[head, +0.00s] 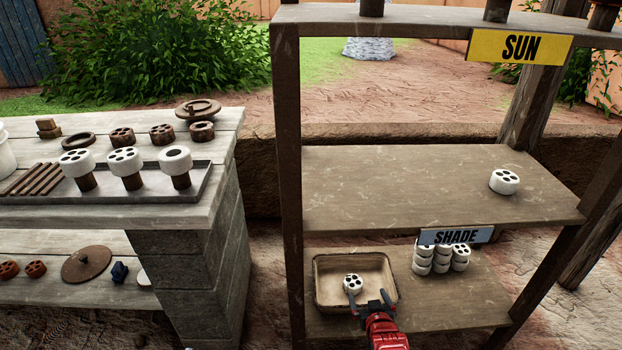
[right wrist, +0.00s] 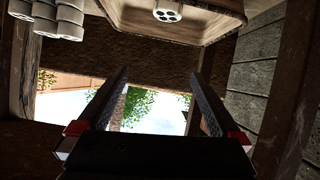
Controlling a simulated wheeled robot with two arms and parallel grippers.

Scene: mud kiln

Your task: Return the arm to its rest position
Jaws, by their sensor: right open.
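My right gripper (head: 372,302) is red with dark fingers. It is open and empty at the front edge of the lower shelf, just in front of the tan tray (head: 322,294). In the right wrist view the two spread fingers (right wrist: 160,100) have nothing between them. A white disc with holes (head: 353,283) lies in the tray, a little beyond the fingertips, and it also shows in the right wrist view (right wrist: 167,14). My left gripper is not in view.
Stacked white discs (head: 440,258) stand right of the tray under the SHADE sign (head: 456,236). One white disc (head: 504,181) sits on the upper shelf (head: 400,185). Shelf posts stand on both sides. A stone workbench (head: 190,240) with parts is at left.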

